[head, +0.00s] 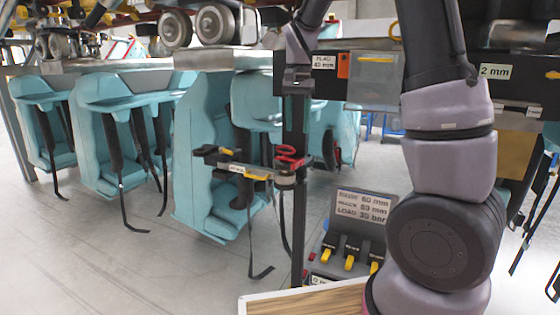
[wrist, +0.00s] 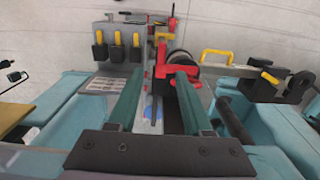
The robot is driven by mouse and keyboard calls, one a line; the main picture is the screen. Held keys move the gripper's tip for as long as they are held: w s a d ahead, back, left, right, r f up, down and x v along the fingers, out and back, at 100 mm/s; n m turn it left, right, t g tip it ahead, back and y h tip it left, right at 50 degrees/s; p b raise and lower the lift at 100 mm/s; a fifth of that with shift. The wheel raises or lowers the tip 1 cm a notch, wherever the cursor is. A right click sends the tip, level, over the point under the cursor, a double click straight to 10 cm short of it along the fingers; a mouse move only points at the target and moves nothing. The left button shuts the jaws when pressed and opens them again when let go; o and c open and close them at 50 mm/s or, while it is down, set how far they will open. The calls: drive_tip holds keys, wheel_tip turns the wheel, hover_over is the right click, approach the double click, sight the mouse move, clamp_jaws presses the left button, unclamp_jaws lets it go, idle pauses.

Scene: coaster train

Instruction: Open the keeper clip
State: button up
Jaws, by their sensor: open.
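A red clip (head: 288,155), which I take to be the keeper clip, sits on top of a round collar beside a dark upright post in the head view. In the wrist view the red clip (wrist: 162,58) lies just beyond my fingertips, with red parts beside a black round piece (wrist: 181,58). I cannot tell whether the clip is open or shut. My gripper (wrist: 158,76) has two green fingers, spread apart with nothing held between them. The right finger overlaps part of the red clip in the picture; contact cannot be told.
A control box with several yellow-tipped levers (head: 350,262) and a placard (head: 362,207) stands right of the post. A metal arm with a yellow handle (wrist: 217,54) extends from the clip. Teal seats (head: 205,150) with hanging black straps crowd the left.

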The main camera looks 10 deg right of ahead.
sight(295, 162)
drive_tip(key=f, duration=1.1)
drive_tip(key=shift+a, duration=0.25)
clamp_jaws()
drive_tip(key=shift+w, duration=0.1)
idle(0.9)
